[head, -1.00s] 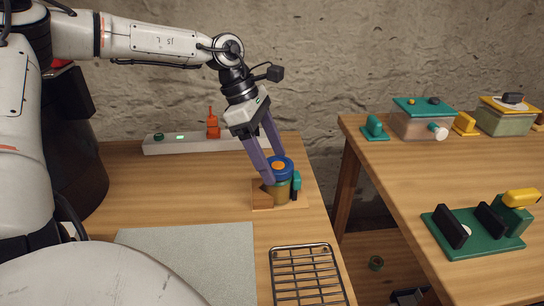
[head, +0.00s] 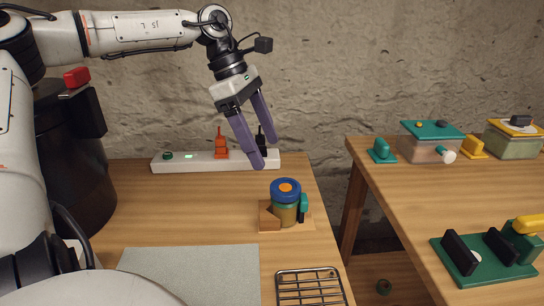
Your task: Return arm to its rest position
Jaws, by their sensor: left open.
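My left gripper (head: 264,155) is open and empty. The jar (head: 285,212) has a blue lid with an orange centre (head: 286,189). It stands upright in a wooden holder (head: 297,225) with a brown block on its left and a teal piece on its right. My right gripper is not in view.
A white strip (head: 200,165) with an orange-red fixture (head: 221,147) lies behind. A grey mat (head: 190,275) and wire rack (head: 309,288) are in front. The right table (head: 420,195) holds lidded containers (head: 430,145) and a green stand (head: 480,265).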

